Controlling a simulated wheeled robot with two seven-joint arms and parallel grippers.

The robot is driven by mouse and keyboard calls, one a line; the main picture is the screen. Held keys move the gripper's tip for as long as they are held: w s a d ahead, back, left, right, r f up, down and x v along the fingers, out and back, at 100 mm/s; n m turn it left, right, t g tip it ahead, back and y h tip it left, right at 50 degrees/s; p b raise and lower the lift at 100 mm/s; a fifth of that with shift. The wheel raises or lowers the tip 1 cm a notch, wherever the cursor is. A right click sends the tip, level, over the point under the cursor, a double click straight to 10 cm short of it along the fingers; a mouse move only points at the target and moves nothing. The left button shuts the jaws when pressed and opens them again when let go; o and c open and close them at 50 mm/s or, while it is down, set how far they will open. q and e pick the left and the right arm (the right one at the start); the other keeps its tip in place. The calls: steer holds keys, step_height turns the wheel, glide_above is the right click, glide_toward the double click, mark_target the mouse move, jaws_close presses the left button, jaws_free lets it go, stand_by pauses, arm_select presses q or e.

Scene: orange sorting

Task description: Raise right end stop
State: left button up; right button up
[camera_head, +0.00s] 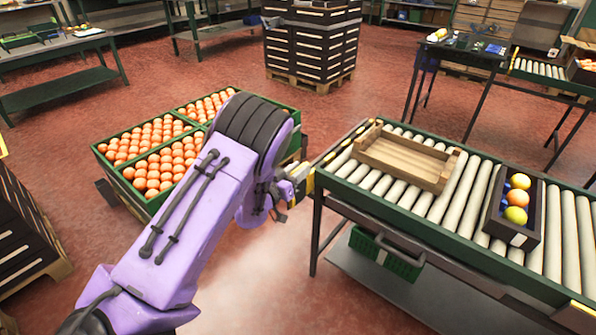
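The roller conveyor (462,217) with green side rails runs from the picture's middle to its right edge. A yellow-and-black piece (311,184), perhaps an end stop, shows at its left end. I cannot tell whether it is raised. My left gripper (287,190), on the purple arm, is right beside the conveyor's left end. Its fingers are small and partly hidden, so I cannot tell whether it is open or touching the piece. My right gripper is not in view.
An empty wooden crate (372,163) and a dark box (502,224) of colored balls sit on the rollers. Green crates (112,181) of oranges stand behind my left arm. A green basket (363,243) is on the lower shelf.

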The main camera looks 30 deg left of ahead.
arm_select(q)
jaws_close()
step_height(320, 180, up, 8)
steer(key=p, duration=0.6)
steer(key=shift+f, duration=0.2)
steer(key=shift+w+f, duration=0.1)
steer(key=shift+f, duration=0.05)
steer(key=shift+o, duration=2.1)
jaws_free()
steer(key=shift+d, duration=0.1)
steer(key=s+a+b, duration=0.1)
steer(key=s, duration=0.9)
steer(key=shift+s, duration=0.35)
